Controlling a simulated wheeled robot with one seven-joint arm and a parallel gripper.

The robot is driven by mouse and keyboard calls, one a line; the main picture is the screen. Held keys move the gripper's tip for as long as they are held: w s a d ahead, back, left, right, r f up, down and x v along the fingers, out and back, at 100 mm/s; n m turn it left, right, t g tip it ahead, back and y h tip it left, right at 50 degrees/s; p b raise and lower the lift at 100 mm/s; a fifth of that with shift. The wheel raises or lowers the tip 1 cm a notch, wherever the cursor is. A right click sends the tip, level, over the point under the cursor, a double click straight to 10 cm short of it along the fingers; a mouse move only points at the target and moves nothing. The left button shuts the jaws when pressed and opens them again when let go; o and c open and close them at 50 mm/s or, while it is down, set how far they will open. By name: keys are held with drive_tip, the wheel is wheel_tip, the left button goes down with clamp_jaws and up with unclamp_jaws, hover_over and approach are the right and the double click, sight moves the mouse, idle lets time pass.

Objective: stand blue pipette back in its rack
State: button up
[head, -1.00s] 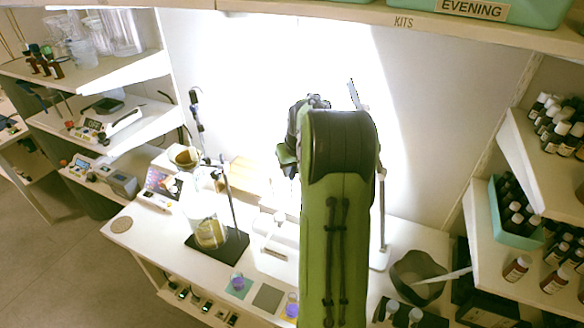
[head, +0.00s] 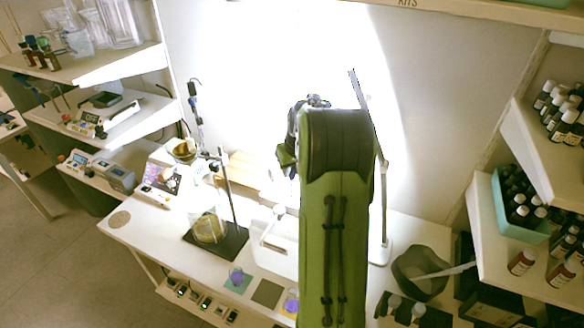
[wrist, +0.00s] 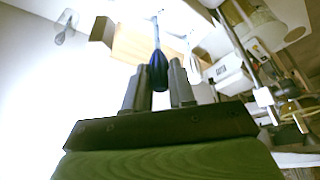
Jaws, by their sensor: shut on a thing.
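In the wrist view, my gripper (wrist: 158,76) is shut on the blue pipette (wrist: 158,62). The dark blue bulb sits between the two grey fingertips, and a thin pale stem runs away from them toward the top of the picture. In the head view my green arm hides the gripper's fingers and the pipette. I cannot make out the pipette's rack for certain in either view.
A flask (head: 208,227) stands on a dark stand base (head: 232,244) on the white bench (head: 150,222). A grey bowl (head: 420,285) is at the right. Shelves of bottles (head: 517,210) flank the right side. Bare bench shows at the front left.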

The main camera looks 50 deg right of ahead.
drive_tip(key=shift+f+b, duration=0.9)
drive_tip(key=shift+f, duration=0.2)
drive_tip(key=o, duration=0.7)
drive_tip(key=shift+r, duration=0.2)
drive_tip(key=shift+p+v, duration=1.3)
drive_tip(key=shift+v, duration=1.1)
wheel_tip(320, 180, up, 5)
drive_tip(key=p, duration=0.4)
